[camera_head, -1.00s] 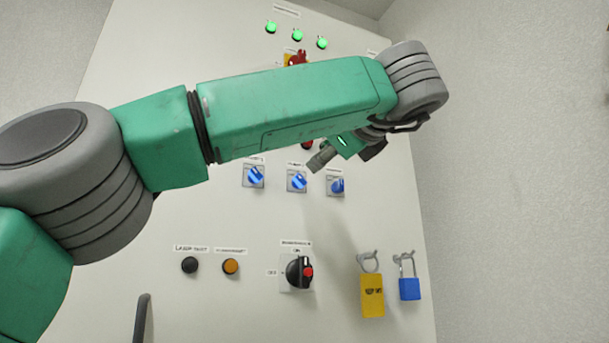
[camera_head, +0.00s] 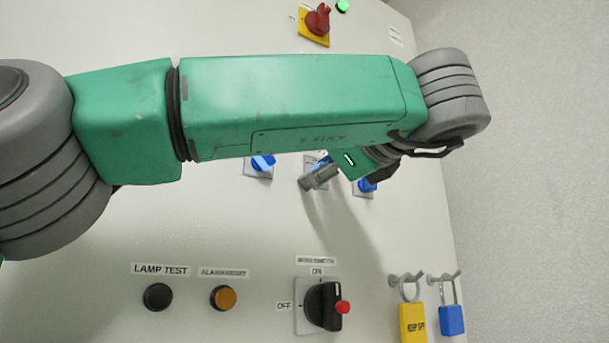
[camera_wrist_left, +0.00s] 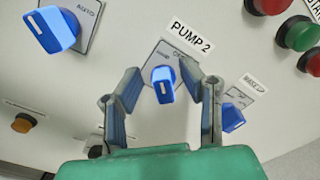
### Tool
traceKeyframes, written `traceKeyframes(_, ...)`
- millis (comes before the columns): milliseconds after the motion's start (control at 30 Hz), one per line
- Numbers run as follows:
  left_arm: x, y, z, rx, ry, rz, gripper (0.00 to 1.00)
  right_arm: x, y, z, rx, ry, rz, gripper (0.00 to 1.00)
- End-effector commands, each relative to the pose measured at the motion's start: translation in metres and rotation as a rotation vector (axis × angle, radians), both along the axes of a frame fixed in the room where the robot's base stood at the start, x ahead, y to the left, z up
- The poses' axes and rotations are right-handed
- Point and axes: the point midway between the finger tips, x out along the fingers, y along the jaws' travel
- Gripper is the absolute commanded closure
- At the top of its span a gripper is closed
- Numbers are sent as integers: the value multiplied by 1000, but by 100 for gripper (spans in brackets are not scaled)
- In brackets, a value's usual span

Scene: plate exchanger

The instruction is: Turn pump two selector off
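The pump two selector (camera_wrist_left: 163,85) is a blue knob on a pale plate under a "PUMP 2" label, in the middle of the left wrist view. In the head view it is mostly hidden behind my left gripper (camera_head: 318,176). In the left wrist view my left gripper (camera_wrist_left: 164,80) is open, with one finger on each side of the knob. I cannot tell whether the fingers touch it. The white mark on the knob points up in that view, near the plate's wording. My right gripper is not in view.
Blue selectors flank it, one at left (camera_head: 260,166) and one at right (camera_head: 366,186). Below are a lamp test button (camera_head: 158,297), an amber button (camera_head: 223,298), a black rotary switch (camera_head: 322,305) and hanging padlocks, yellow (camera_head: 412,322) and blue (camera_head: 452,320). A red switch (camera_head: 317,21) is above.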

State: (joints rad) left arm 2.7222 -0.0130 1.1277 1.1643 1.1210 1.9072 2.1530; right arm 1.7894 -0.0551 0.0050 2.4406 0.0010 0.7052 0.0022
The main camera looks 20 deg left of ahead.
Motion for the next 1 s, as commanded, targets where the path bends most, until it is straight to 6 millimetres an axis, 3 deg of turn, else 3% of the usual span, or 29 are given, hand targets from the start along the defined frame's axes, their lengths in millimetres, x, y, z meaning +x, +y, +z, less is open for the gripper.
traceKeyframes(333, 1, -1, 0, -2, -1, 14, 66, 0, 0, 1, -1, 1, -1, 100)
traceKeyframes(367, 2, 0, 0, -3, 0, 13, 73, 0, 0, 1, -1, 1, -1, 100)
traceKeyframes(433, 1, 1, 0, -2, -1, 13, 98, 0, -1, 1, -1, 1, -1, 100)
traceKeyframes(467, 1, 1, 0, -2, -1, 12, 100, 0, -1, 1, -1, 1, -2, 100)
traceKeyframes(1000, 2, 6, 4, 2, 0, 13, 100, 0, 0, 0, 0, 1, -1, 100)
